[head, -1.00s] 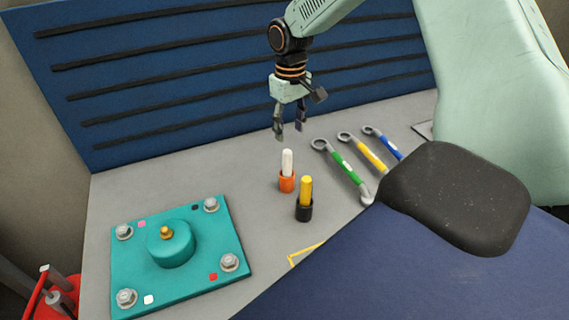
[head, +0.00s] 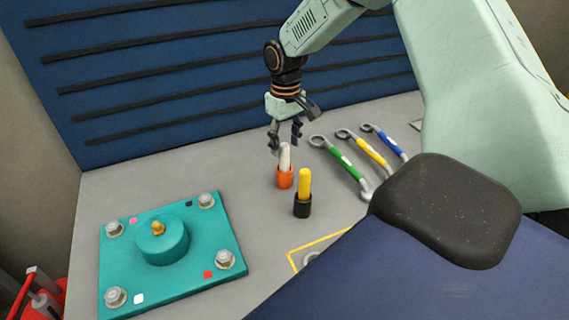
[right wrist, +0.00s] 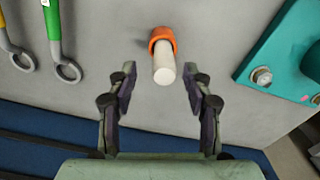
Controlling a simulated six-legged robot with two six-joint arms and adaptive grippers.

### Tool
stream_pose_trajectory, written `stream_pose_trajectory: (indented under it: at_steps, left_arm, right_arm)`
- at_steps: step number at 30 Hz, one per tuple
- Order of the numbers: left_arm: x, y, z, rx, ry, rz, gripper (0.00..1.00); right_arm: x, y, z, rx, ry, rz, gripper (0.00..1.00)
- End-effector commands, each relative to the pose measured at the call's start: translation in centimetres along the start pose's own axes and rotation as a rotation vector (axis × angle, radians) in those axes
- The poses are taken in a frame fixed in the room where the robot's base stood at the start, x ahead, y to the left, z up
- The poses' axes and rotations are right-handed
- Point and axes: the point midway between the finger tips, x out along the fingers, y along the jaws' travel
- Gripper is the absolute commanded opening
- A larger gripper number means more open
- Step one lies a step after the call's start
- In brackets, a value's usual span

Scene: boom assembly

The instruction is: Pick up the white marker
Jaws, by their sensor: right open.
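The white marker (head: 285,157) stands upright in an orange holder (head: 285,178) on the grey bench. In the right wrist view the white marker (right wrist: 164,66) and its orange holder (right wrist: 162,36) lie ahead of the jaws, about midway between them. My right gripper (head: 285,152) is open and empty, pointing down just above and behind the marker's top. In the right wrist view its two fingers (right wrist: 160,96) are spread wide, with the marker's near end at about the tip line. I cannot tell whether any finger touches it. My left gripper is not in view.
A yellow marker (head: 304,184) in a black holder stands close in front. Green (head: 343,164), yellow and blue wrenches lie to the right. A teal plate (head: 225,243) with bolts is at left. A blue slatted panel (head: 180,60) rises behind.

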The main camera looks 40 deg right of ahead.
Motion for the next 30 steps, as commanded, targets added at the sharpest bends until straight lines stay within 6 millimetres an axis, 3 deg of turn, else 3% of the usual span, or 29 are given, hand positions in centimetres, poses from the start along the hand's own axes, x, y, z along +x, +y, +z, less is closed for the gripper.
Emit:
stream_pose_trajectory:
  at_steps: [9,20,30]
  left_arm:
    - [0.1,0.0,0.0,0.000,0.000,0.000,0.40]
    - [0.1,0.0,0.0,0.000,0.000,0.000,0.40]
    - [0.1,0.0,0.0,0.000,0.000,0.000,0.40]
  right_arm:
    - [4.4,-0.6,0.4,-0.002,-0.003,0.002,0.51]
    - [5.2,-0.6,0.3,-0.001,0.001,0.001,0.51]
    - [5.2,-0.6,0.3,-0.001,0.001,0.001,0.22]
